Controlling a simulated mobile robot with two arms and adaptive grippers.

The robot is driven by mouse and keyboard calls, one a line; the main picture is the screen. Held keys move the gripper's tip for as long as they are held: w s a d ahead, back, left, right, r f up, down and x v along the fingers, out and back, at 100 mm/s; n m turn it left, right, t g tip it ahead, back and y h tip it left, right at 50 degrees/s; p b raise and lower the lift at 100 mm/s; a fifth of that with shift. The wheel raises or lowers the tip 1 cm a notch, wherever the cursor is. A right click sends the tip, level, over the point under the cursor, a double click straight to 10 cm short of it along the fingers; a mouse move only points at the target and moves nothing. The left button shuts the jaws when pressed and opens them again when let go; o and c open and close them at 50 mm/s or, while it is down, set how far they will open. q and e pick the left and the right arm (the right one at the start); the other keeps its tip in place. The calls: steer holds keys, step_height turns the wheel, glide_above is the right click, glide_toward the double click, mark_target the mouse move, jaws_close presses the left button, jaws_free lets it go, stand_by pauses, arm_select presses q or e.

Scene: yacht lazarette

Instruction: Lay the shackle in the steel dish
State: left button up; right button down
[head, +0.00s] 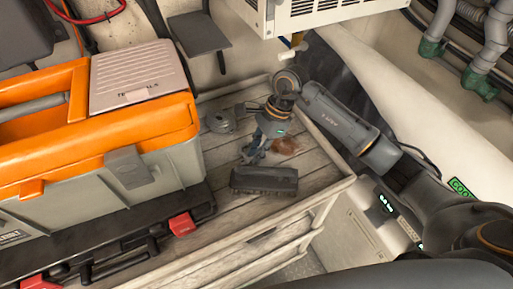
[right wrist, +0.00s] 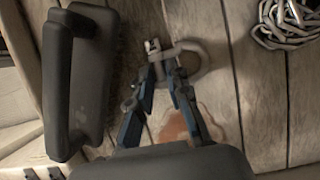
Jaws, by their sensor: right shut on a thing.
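The shackle (right wrist: 204,60), a small grey metal bow with a pin end, shows at the fingertips of my right gripper (right wrist: 167,72) in the right wrist view. The gripper is shut on it, with the bow beyond the tips, close over the wooden planks. In the head view the right gripper (head: 250,156) points down at the planked top, and the shackle is too small to make out there. I cannot make out the steel dish in either view. My left gripper is not in view.
A dark block with a handle (head: 263,181) lies just beside the right gripper. A chain pile (right wrist: 288,22) lies on the planks. A reddish-brown patch (head: 287,146) is near the gripper. An orange and grey toolbox (head: 150,170) stands left. The planked top has a raised rim (head: 325,192).

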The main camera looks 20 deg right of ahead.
steer(key=shift+f, duration=0.15)
steer(key=c, duration=1.3)
jaws_free()
